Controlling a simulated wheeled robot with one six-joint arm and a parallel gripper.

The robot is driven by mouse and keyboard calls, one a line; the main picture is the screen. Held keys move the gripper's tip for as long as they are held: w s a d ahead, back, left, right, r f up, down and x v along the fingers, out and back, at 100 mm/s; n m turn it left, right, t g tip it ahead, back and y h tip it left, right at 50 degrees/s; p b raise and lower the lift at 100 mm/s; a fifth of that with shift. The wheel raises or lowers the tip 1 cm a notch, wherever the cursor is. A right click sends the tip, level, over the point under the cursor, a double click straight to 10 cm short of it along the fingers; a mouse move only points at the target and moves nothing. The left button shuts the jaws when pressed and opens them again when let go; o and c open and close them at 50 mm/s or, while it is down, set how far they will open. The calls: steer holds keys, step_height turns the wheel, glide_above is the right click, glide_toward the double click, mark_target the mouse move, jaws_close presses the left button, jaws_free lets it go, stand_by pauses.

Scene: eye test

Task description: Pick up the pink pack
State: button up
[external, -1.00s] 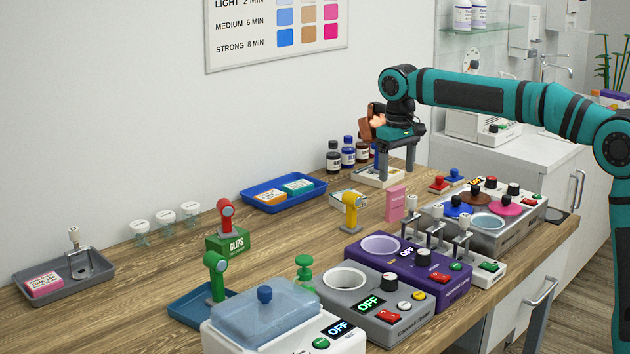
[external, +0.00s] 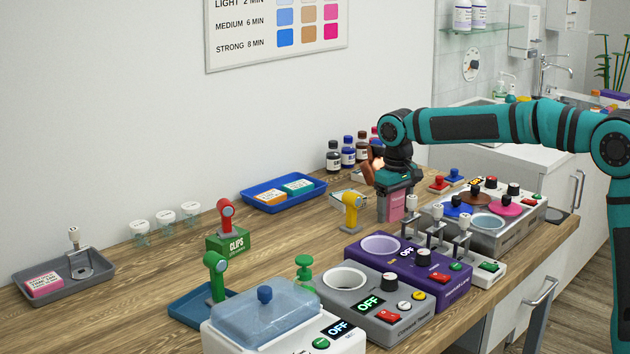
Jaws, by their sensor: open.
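The pink pack (external: 396,208) is a small upright box on the wooden counter, behind the purple device. My gripper (external: 395,205) points down over it and is open. One finger shows at the pack's left side and the other near its right side; whether they touch it cannot be told. The gripper body hides the pack's top. A second, flat pink and white pack (external: 43,284) lies in the grey tray (external: 92,274) at the far left.
A purple device (external: 452,281) and a small stand with several white-topped levers (external: 438,230) are close in front of the pack. A yellow tool (external: 350,208) stands to its left. Dark bottles (external: 348,155) stand behind.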

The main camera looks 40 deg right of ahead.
steer(key=c, duration=1)
